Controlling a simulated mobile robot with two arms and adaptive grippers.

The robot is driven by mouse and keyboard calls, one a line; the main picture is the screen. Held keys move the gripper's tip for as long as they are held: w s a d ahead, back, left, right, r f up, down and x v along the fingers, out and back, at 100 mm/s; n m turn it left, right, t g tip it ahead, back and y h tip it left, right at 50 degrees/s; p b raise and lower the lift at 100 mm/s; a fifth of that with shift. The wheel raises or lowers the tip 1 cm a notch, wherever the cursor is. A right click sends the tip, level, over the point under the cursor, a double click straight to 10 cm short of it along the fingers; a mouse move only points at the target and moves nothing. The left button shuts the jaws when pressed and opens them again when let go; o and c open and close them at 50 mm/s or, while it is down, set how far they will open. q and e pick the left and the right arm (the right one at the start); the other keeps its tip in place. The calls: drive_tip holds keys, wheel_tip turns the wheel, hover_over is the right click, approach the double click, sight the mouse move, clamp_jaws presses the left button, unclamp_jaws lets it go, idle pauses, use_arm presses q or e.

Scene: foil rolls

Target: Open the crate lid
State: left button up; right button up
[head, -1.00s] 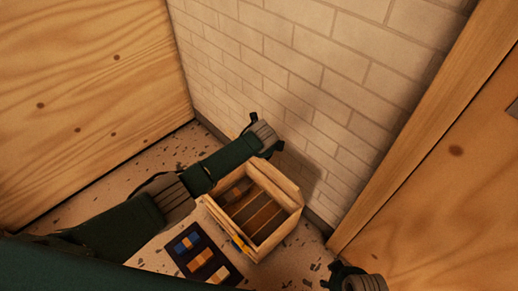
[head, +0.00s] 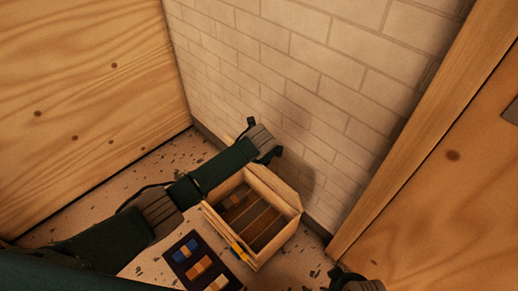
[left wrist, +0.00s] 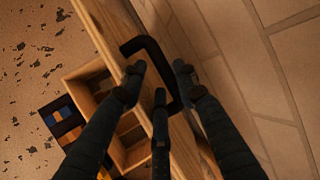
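The wooden crate (head: 238,250) stands on the floor by the brick wall, with slatted compartments visible inside. Its lid (head: 275,185) is raised at the wall-side edge, standing roughly upright. In the left wrist view the lid (left wrist: 185,145) carries a black U-shaped handle (left wrist: 150,43). My left gripper (head: 264,139) is above the lid near the wall. In the left wrist view its fingers (left wrist: 160,75) are spread apart around part of the handle; I cannot tell whether they touch it. My right gripper (head: 355,282) is partly cut off at the bottom edge, its fingers unclear.
A dark panel (head: 182,242) with blue and orange squares lies beside the crate's near side. The brick wall (head: 300,90) is close behind the lid and left gripper. Wooden panels rise at left and right. Speckled floor is free left of the crate.

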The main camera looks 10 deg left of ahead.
use_arm(q)
drive_tip(key=v, duration=0.9)
drive_tip(key=shift+w+r, duration=0.1)
